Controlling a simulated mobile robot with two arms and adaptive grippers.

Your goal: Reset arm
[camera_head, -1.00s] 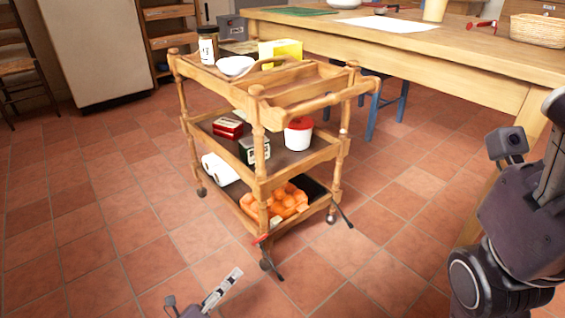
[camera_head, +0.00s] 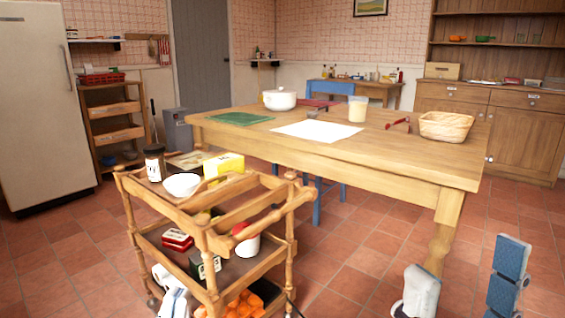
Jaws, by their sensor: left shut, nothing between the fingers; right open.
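The rest of both arms is out of view.
The wooden cart (camera_head: 214,240) holds a jar (camera_head: 154,163), a white bowl (camera_head: 182,185) and a yellow box (camera_head: 223,167). The large table (camera_head: 390,155) stands behind it. Tiled floor (camera_head: 345,262) is clear between the cart and my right gripper.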

